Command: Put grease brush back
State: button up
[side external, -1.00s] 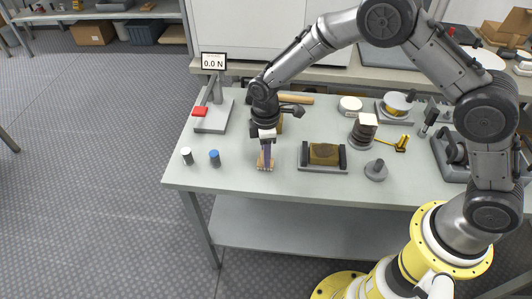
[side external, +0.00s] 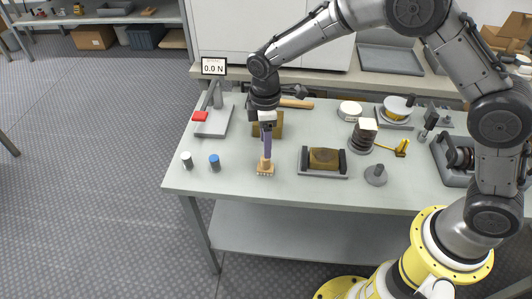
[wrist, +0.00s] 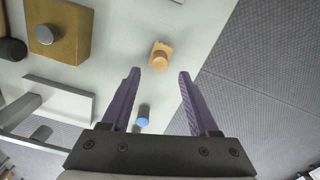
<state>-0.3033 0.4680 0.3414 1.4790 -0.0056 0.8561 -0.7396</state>
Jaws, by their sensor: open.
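In the wrist view the brush (wrist: 160,57) shows end-on, just beyond and between the fingertips. My gripper (side external: 267,153) is over the brush, pointing down, with its purple fingers above the brush head. In the wrist view my gripper (wrist: 158,73) is open, with nothing held between the fingers. Whether the fingertips still flank the top of the handle is hard to tell.
A blue-capped cylinder (side external: 214,162) and a white-capped one (side external: 187,160) stand left of the brush. A force gauge stand (side external: 213,122) is behind them. A brown block (side external: 275,125) lies behind my gripper. A grey cradle (side external: 323,172) is to the right.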

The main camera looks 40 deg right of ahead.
jog(key=shift+r, duration=2.65)
jog(key=s+d+r+m+t, duration=0.1)
jog(key=s+d+r+m, duration=0.25)
jog(key=s+r, duration=0.3)
jog(key=s+d+r+m+t, duration=0.2)
jog(key=s+d+r, duration=0.3)
jog(key=r, duration=0.2)
jog(key=s+d+m+t, duration=0.1)
jog(key=s+d+m, duration=0.1)
jog(key=s, duration=0.6)
jog(key=s+d+m+t, duration=0.1)
jog(key=s+d+m, duration=0.2)
jog(key=s, duration=0.6)
jog(key=shift+s+d+m+t, duration=0.2)
jog(key=shift+d+m+t, duration=0.1)
jog(key=shift+m, duration=0.45)
